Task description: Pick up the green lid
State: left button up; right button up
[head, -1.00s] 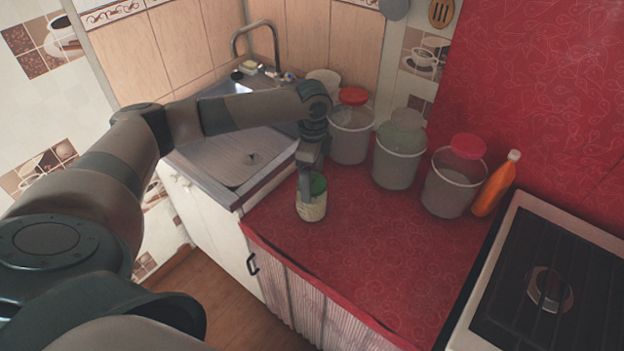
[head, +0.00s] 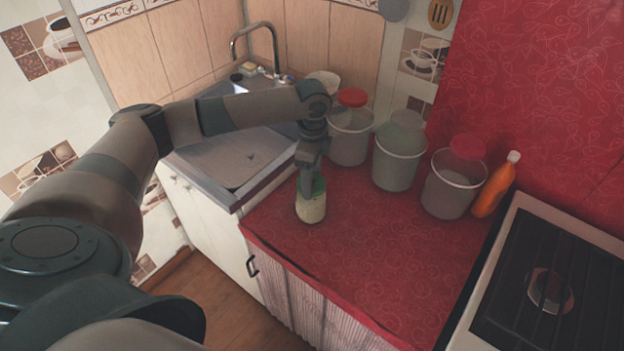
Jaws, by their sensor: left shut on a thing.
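The green lid (head: 319,187) is on top of a small jar (head: 311,209) with pale contents. The jar stands upright on the red oilcloth counter (head: 375,245), near its left end. My left gripper (head: 311,186) comes down from above and is shut on the green lid. The fingers hide part of the lid, and I cannot tell whether it is clear of the jar's rim. My right gripper is not in view.
Three clear buckets, left (head: 349,142), middle (head: 394,165) and right (head: 447,190), stand behind the jar. An orange bottle (head: 495,188) and a stove (head: 545,280) are at right. The sink (head: 225,155) is at left. The counter's front is clear.

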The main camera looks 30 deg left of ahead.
aim_at(315, 178)
pick_arm(q)
jog(key=shift+r, duration=0.35)
jog(key=r+b, duration=0.1)
jog(key=d+r, duration=0.1)
jog(key=r, duration=0.1)
jog(key=shift+r+b, duration=0.15)
jog(key=shift+b, duration=0.25)
jog(key=d+r+b, duration=0.2)
jog(key=d+r, duration=0.4)
jog(key=d, duration=0.4)
jog(key=shift+d+r+b, duration=0.3)
jog(key=shift+d+r, duration=0.05)
